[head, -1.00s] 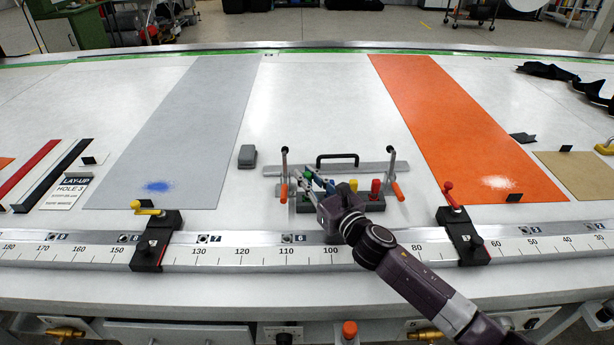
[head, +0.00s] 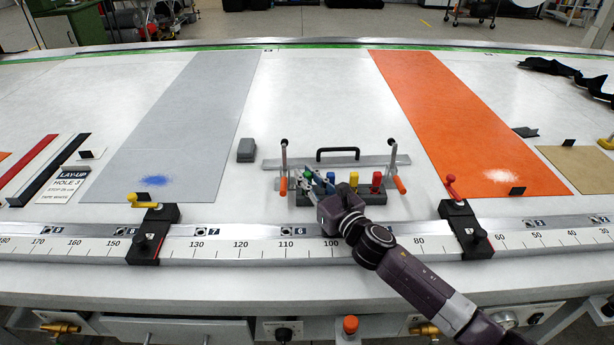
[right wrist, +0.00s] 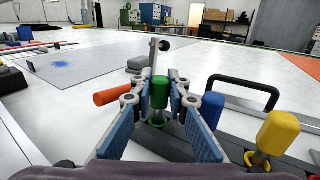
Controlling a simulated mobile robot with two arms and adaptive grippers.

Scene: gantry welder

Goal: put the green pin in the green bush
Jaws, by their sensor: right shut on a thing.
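The green pin (right wrist: 160,90) stands upright between my right gripper's fingertips (right wrist: 159,92) in the right wrist view. The gripper is shut on it. A green bush (right wrist: 157,123) shows just below the pin, on the dark block. The pin's lower end meets the bush in the picture; I cannot tell how deep it sits. In the head view my right gripper (head: 316,182) is over the left part of the block and mostly hides the green pin. My left gripper is not in view.
A blue pin (right wrist: 209,110) stands right of the fingers, then a yellow pin (right wrist: 277,132) above a yellow bush (right wrist: 257,160). A red pin (head: 376,181) is further right. Toggle clamps with orange handles (head: 399,185) flank the block; a black handle (head: 338,152) stands behind.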

